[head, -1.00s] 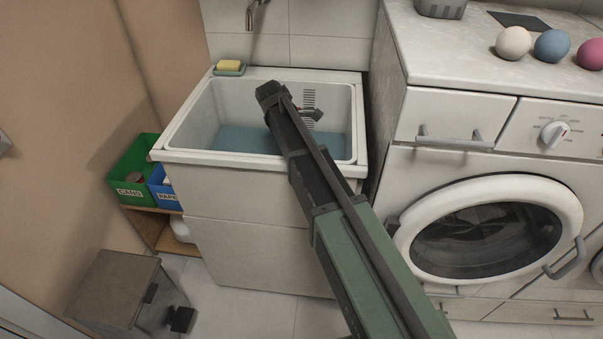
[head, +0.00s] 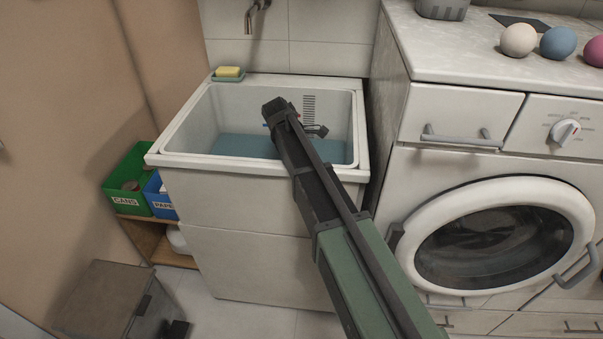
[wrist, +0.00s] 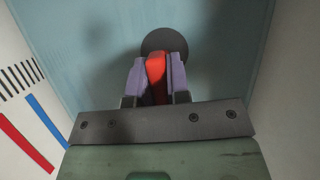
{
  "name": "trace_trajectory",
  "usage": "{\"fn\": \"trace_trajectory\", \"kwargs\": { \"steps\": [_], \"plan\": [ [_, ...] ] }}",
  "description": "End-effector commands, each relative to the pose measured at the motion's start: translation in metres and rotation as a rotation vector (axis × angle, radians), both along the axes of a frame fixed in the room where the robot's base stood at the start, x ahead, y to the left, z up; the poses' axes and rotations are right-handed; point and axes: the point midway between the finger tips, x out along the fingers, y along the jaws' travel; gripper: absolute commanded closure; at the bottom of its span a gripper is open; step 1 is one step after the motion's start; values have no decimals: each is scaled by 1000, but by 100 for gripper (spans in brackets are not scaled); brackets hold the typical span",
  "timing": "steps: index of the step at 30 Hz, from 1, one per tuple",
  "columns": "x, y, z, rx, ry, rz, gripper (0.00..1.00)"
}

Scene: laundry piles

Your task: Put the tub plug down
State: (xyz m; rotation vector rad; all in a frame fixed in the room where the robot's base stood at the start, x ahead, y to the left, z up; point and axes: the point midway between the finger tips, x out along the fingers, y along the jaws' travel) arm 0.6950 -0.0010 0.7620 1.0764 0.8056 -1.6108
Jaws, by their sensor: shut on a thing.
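The tub plug (wrist: 165,38) shows in the wrist view as a dark round disc with a red grip (wrist: 156,68). My gripper (wrist: 157,66) is shut on the red grip, with one purple finger on each side. The disc is beyond the fingertips, over the blue water; I cannot tell whether it touches anything. In the head view my arm reaches into the white tub (head: 190,161), which has blue water (head: 240,146) in it. My arm mostly hides the gripper and plug there.
Yellow soap (head: 229,72) sits in a dish on the tub's back rim, below a tap (head: 251,18). A washing machine (head: 410,235) stands close on the right. A green cans bin (head: 128,180) and a blue paper bin (head: 158,196) are at the left.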

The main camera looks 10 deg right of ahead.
Motion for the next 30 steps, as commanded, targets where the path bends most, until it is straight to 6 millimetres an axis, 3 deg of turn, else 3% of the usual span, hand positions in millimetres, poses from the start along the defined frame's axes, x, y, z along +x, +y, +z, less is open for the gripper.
{"fn": "trace_trajectory", "kwargs": {
  "steps": [5, 11, 17, 24, 30],
  "plan": [
    [0, 0, 3, 0, 0, 0, 100],
    [0, 0, 22, 0, 0, 0, 100],
    [0, 0, 73, 0, 0, 0, 100],
    [0, 0, 162, 0, 0, 0, 100],
    [0, 0, 200, 0, 0, 0, 100]
  ]
}}
